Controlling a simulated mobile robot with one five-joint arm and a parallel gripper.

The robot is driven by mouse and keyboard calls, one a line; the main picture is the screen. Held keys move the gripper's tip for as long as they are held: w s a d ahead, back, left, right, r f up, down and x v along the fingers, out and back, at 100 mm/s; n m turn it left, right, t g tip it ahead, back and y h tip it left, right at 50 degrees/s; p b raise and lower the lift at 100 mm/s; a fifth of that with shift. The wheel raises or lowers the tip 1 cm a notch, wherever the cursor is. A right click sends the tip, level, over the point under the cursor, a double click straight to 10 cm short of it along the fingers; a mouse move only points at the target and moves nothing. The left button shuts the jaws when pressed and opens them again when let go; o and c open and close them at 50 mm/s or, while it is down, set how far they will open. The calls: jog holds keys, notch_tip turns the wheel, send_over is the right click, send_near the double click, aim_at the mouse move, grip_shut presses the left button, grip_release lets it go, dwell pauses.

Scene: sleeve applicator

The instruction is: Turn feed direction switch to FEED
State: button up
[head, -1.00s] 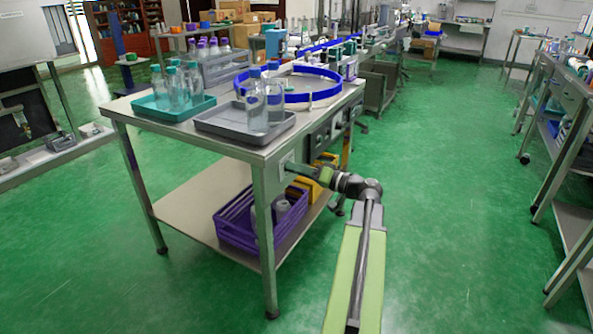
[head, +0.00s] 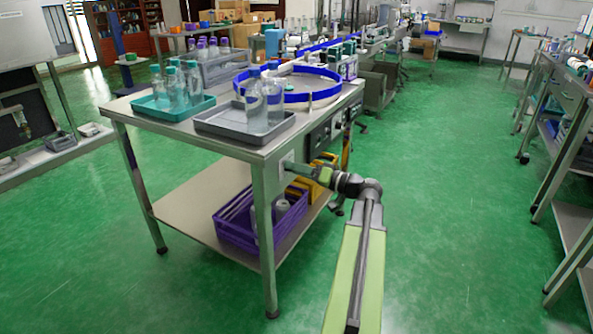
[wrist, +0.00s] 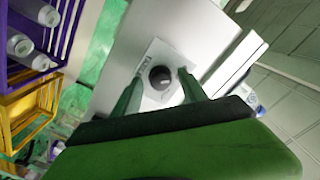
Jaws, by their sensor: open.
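The feed direction switch (wrist: 161,77) is a round black knob with a light pointer mark. It sits on a pale square plate (wrist: 152,58) on the metal side of the table, in the wrist view. My gripper (wrist: 160,84) is open, with one green finger on each side of the knob. I cannot tell whether either finger touches it. In the head view my gripper (head: 291,166) reaches to the plate (head: 286,167) near the table's front corner; the knob is too small to make out there. The lettering on the plate is unreadable.
The metal table (head: 150,119) carries a teal tray (head: 143,112), a grey tray (head: 213,129) with clear bottles and a blue-rimmed round feeder (head: 331,93). A purple crate (head: 236,232) and a yellow crate (head: 318,172) are below. Green floor is free to the right.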

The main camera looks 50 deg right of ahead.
jog(key=v, duration=1.7)
jog(key=shift+s, duration=0.2)
